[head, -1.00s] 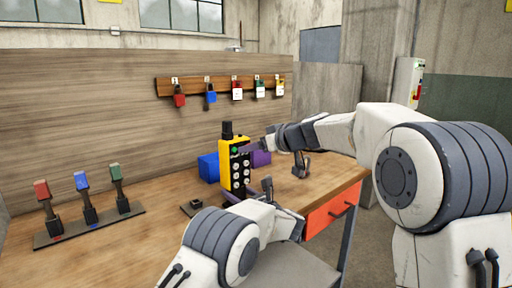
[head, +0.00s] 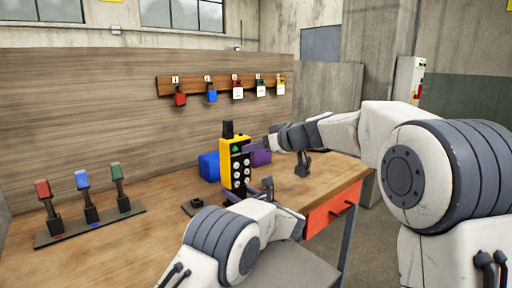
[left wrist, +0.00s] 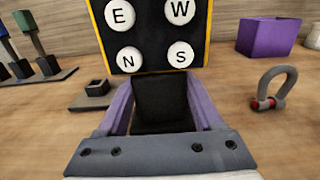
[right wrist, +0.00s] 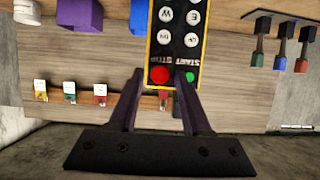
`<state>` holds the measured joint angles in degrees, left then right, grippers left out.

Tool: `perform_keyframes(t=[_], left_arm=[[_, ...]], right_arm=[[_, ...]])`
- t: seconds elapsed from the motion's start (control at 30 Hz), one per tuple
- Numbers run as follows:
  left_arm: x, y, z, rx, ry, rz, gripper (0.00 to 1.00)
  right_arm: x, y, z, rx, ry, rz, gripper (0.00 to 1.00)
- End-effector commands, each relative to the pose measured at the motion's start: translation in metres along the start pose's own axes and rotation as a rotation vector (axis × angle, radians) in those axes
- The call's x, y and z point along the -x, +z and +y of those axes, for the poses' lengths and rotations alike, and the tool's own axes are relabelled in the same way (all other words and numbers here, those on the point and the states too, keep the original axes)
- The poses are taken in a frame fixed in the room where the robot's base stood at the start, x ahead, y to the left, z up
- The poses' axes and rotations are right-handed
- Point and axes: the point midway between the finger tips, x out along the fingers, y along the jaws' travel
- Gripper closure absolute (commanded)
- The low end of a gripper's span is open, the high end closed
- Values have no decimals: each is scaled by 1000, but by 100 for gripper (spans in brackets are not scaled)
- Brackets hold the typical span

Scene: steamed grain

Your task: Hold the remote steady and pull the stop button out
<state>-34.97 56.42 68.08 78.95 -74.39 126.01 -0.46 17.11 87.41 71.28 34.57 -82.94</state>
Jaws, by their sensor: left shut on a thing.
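The remote (head: 224,160) is a yellow-edged black box with white lettered buttons, standing upright over the workbench. My left gripper (left wrist: 160,98) is shut on its dark lower part; the E, W, N and S buttons show just above the fingers. The red stop button (right wrist: 160,74) is at the end of the remote's face in the right wrist view, beside a green start button (right wrist: 190,77). My right gripper (right wrist: 158,82) is open, its fingers on either side of the stop button. I cannot tell whether they touch it. In the head view the right gripper (head: 256,146) hides the stop button.
A blue bin (head: 208,167) and a purple bin (head: 262,158) stand behind the remote. A lever stand (head: 105,223) is at the left, a shackle (left wrist: 273,90) on the bench (head: 150,250). Padlocks hang from a wall rack (head: 222,84).

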Motion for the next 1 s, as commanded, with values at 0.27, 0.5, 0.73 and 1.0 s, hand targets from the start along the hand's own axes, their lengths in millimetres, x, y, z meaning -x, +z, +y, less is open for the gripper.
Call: perform_keyframes(t=[0.27, 0.5, 0.73, 1.0], left_arm=[[0, 0, 0, 1, -1, -1, 100], [0, 0, 0, 1, 0, -1, 100], [0, 0, 0, 1, 0, -1, 100], [0, 0, 0, 1, 0, -1, 100]], right_arm=[[0, 0, 0, 0, 0, 0, 35], [17, -1, 1, 0, 4, 2, 35], [66, -1, 1, 1, 5, 2, 35], [110, 0, 1, -1, 3, 1, 35]])
